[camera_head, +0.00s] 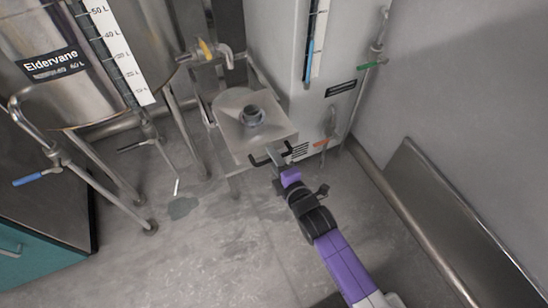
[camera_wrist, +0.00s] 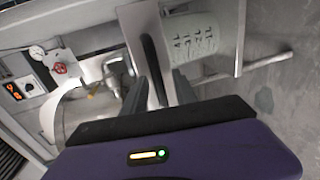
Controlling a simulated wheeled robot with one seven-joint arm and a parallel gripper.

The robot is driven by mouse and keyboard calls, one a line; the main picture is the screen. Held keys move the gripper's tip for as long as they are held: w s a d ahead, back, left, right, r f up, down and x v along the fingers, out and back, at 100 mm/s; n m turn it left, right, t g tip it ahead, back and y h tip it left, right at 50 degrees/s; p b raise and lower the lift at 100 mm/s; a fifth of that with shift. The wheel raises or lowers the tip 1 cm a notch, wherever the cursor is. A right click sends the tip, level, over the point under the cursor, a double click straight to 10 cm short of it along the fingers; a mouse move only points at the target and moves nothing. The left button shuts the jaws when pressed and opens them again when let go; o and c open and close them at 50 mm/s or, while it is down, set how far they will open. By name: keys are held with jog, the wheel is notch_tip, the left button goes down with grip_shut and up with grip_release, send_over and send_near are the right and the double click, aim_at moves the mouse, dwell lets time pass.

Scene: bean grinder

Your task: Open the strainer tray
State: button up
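The strainer tray appears to be the square metal unit (camera_head: 237,140) with a round grey drain opening (camera_head: 252,116) on top, in the middle of the head view. A black bar handle (camera_head: 259,161) sticks out of its near side. My gripper (camera_head: 281,168) is at this handle, at its right part. In the wrist view the black handle (camera_wrist: 152,68) stands upright against a metal front panel (camera_wrist: 138,20). My gripper's two dark fingers (camera_wrist: 160,80) are apart, one on each side of the handle. I cannot tell whether either finger touches it.
A steel tank (camera_head: 40,90) labelled Eldervane stands at the left on metal legs. A tall grey cabinet (camera_head: 275,40) stands behind the unit. The floor (camera_head: 220,240) in front is clear except for a dark puddle (camera_head: 183,207).

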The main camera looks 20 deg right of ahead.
jog(key=s+r+p, duration=0.1)
jog(key=s, duration=0.6)
jog(key=shift+s+r+p, duration=0.25)
jog(key=shift+s+p, duration=0.05)
jog(key=shift+s, duration=0.05)
dwell(0.4)
jog(key=s+r+m, duration=0.6)
jog(key=s, duration=0.5)
jog(key=s+r+m+g, duration=0.1)
jog(key=s+r+m, duration=0.45)
jog(key=s, duration=0.45)
jog(key=s+r+m, duration=0.6)
jog(key=s+m, duration=0.1)
jog(key=s, duration=0.4)
notch_tip(320, 180, up, 17)
jog(key=p, duration=1.7)
jog(key=shift+w+f, duration=0.2)
jog(key=shift+w, duration=0.15)
